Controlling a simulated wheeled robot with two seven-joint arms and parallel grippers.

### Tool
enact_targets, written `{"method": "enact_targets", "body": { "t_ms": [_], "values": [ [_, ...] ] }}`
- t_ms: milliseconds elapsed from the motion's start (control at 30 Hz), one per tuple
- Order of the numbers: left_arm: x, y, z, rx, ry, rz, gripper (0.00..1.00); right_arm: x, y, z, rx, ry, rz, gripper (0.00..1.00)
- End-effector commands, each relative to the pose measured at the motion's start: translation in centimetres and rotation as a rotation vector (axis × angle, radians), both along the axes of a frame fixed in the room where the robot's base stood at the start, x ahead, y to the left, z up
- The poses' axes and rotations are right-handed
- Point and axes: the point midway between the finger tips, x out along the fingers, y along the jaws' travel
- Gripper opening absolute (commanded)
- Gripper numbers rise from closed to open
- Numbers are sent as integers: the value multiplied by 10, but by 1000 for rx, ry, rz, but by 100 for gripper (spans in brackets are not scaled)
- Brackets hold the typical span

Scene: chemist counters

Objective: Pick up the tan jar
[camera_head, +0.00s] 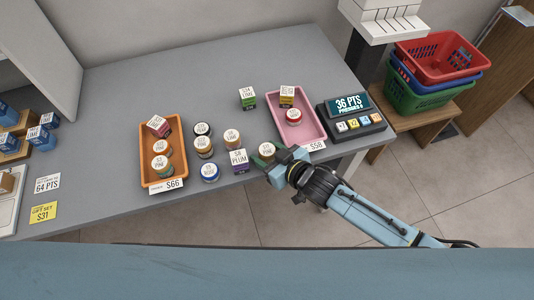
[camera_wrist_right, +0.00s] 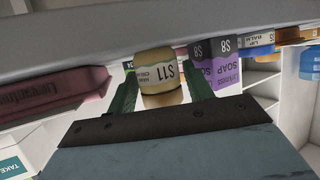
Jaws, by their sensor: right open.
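The tan jar (camera_wrist_right: 160,80) with a pale "S11" label stands between the two dark green fingers of my right gripper (camera_wrist_right: 162,92) in the right wrist view. The fingers are open, with one on each side of the jar; I cannot tell whether either touches it. In the head view my right gripper (camera_head: 276,162) is at the counter's front edge, right at the jar (camera_head: 266,149), and partly covers it. My left gripper is not in view.
A purple soap box (camera_head: 238,161) stands close left of the jar. The pink tray (camera_head: 313,124) lies behind, with the points display (camera_head: 350,112) to its right. Several other jars and an orange tray (camera_head: 147,134) are left. The counter's back (camera_head: 190,80) is bare.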

Motion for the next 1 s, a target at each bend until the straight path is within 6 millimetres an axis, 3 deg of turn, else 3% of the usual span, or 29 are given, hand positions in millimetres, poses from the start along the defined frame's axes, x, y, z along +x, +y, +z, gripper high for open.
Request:
{"method": "enact_targets", "body": {
  "t_ms": [100, 367, 667, 1000],
  "values": [
    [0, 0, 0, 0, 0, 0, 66, 0, 0, 0, 0, 0, 0, 50],
    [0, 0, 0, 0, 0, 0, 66, 0, 0, 0, 0, 0, 0, 16],
    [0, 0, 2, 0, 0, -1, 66, 0, 0, 7, 2, -2, 0, 16],
    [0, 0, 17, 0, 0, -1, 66, 1, -1, 71, 2, -5, -1, 16]
  ]
}}
